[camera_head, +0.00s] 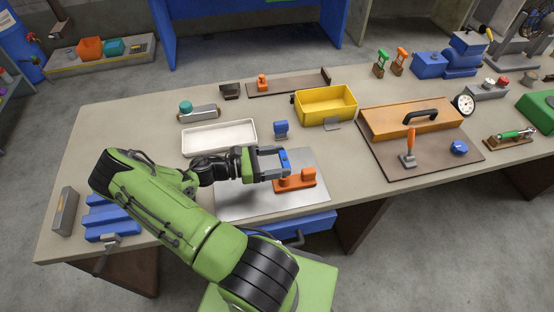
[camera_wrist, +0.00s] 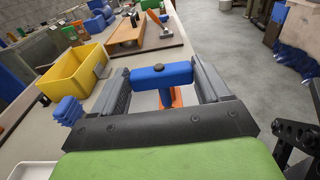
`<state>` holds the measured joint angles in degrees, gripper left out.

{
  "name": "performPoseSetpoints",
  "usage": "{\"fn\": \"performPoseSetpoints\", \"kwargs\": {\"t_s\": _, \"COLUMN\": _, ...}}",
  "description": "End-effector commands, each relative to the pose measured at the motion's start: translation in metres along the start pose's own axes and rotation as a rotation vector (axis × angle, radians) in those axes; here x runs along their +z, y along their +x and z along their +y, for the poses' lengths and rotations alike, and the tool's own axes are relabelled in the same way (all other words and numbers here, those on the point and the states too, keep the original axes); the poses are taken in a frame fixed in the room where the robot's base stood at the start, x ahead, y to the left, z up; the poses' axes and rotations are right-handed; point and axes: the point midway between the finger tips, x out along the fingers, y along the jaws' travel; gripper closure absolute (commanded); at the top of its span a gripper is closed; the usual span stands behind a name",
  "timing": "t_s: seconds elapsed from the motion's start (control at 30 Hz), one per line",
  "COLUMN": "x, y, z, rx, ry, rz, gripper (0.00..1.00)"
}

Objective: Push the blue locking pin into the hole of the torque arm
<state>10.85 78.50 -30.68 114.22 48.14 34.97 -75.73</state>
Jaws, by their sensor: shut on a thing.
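The blue locking pin (camera_head: 285,158) is held between the fingers of my gripper (camera_head: 284,164), over the left part of the orange torque arm (camera_head: 302,179). In the wrist view, my gripper (camera_wrist: 163,75) is shut on the two ends of the pin's wide blue head (camera_wrist: 150,77). The pin's blue stem points down toward the orange torque arm (camera_wrist: 176,97). The torque arm lies on a pale grey plate (camera_head: 245,203) on the workbench. The hole is hidden by the pin and fingers, and I cannot tell whether the stem tip is in it.
A white tray (camera_head: 219,149) and a small blue block (camera_head: 281,130) stand behind my gripper. A yellow bin (camera_head: 326,121) stands farther back. An orange case (camera_head: 385,121) is at the right, and a blue vise-like piece (camera_head: 108,219) is at the left front.

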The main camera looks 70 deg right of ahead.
Motion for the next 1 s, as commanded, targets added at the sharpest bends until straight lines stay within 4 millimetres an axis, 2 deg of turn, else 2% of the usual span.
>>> {"fn": "performPoseSetpoints", "kwargs": {"t_s": 0.53, "x": -0.018, "y": 0.001, "z": 0.0, "rx": 0.0, "ry": 0.0, "rz": -0.001, "gripper": 0.56}}
{"fn": "performPoseSetpoints", "kwargs": {"t_s": 0.57, "x": -0.017, "y": 0.001, "z": 0.0, "rx": 0.0, "ry": 0.0, "rz": 0.0, "gripper": 0.21}}
{"fn": "performPoseSetpoints", "kwargs": {"t_s": 0.7, "x": -0.016, "y": 0.001, "z": 0.0, "rx": 0.0, "ry": 0.0, "rz": 0.0, "gripper": 0.0}}
{"fn": "performPoseSetpoints", "kwargs": {"t_s": 1.0, "x": -0.016, "y": 0.001, "z": 0.0, "rx": 0.0, "ry": -0.001, "rz": 0.0, "gripper": 0.0}}
